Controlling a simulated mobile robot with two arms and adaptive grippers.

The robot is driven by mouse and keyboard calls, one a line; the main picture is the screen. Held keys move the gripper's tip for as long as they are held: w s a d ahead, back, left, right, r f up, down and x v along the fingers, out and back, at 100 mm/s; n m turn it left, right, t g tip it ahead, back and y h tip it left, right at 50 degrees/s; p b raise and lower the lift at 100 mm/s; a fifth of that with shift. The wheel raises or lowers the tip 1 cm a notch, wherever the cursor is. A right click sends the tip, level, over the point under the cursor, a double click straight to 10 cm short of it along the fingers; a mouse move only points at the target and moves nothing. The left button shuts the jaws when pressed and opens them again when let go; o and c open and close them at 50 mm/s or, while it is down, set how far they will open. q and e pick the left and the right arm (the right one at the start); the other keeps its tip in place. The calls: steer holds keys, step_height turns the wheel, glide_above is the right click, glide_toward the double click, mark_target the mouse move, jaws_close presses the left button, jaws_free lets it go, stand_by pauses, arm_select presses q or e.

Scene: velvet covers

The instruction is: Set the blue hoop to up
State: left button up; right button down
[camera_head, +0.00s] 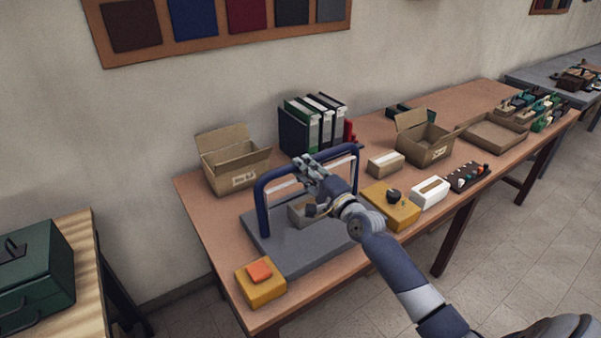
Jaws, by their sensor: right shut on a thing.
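The dark blue hoop (261,207) rises from a flat grey base (280,249) on the brown table. Its posts look roughly upright and its top bar slopes up to the right in the picture. My right gripper (308,169) is at the middle of the top bar and is shut on it; the fingers hide that stretch of bar. The right arm comes in from the lower right and hides part of the base. My left gripper is not in view.
A yellow box with an orange button (260,271) stands at the front left, and a yellow box with a black knob (393,195) to the right. Open cartons (232,172), binders (297,136) and a small brown box (385,163) stand around the hoop.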

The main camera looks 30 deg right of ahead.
steer(key=shift+s+f, duration=0.2)
steer(key=shift+s, duration=0.45)
steer(key=shift+f, duration=0.1)
steer(key=c, duration=1.4)
jaws_free()
steer(key=s, duration=0.8)
steer(key=s+d, duration=0.1)
steer(key=s, duration=0.3)
steer(key=shift+f, duration=0.2)
